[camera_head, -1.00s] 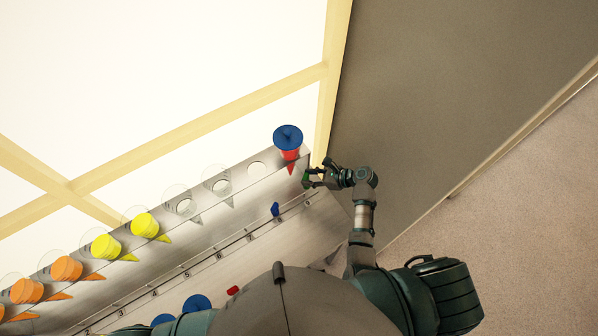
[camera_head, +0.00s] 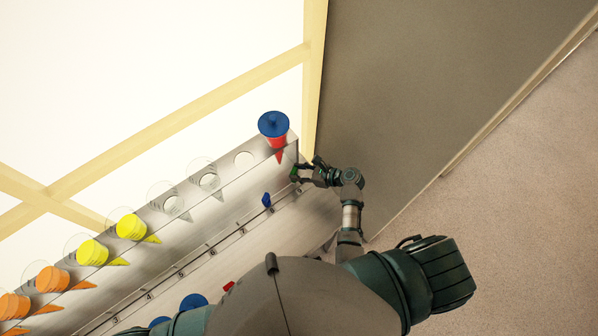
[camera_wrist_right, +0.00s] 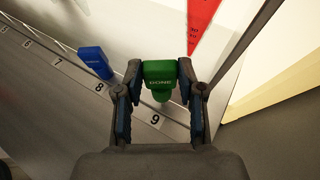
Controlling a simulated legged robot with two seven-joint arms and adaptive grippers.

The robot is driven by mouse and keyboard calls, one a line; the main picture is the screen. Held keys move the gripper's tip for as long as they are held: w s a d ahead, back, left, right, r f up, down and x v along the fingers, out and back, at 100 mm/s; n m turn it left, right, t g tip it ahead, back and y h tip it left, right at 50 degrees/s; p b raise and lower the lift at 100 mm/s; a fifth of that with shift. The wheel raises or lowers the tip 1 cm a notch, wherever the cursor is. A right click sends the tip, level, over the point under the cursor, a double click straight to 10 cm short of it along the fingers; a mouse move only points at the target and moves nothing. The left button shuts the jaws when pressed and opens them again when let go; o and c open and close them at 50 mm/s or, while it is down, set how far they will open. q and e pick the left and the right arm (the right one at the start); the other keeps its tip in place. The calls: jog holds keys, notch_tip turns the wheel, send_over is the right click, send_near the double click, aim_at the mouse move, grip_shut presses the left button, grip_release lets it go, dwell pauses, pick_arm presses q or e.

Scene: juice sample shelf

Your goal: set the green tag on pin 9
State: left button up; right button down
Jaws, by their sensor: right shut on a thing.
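My right gripper (camera_wrist_right: 160,100) is shut on the green tag (camera_wrist_right: 160,76), which reads "DONE" in the right wrist view. The tag sits between the fingertips, above the label 9 (camera_wrist_right: 155,119) on the shelf's number strip. In the head view the right gripper (camera_head: 297,172) is at the right end of the shelf, with a bit of green at its tips. Pin 9 itself is hidden, and I cannot tell whether the tag touches it. My left gripper is not in view.
A blue tag (camera_wrist_right: 95,62) hangs near label 8, just left of the green tag. A red pennant (camera_wrist_right: 203,22) hangs beyond it, under the red cup with a blue lid (camera_head: 273,125). Yellow cups (camera_head: 131,227) and orange cups (camera_head: 52,279) stand farther left along the metal shelf.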

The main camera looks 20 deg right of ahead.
jog(key=shift+f, duration=0.3)
jog(key=shift+d+r, duration=0.15)
jog(key=shift+d+p, duration=0.35)
jog(key=shift+p, duration=0.25)
jog(key=shift+a, duration=0.2)
jog(key=shift+a+p, duration=0.1)
jog(key=shift+p, duration=0.45)
jog(key=shift+f+b, duration=0.7)
jog(key=shift+f, duration=0.6)
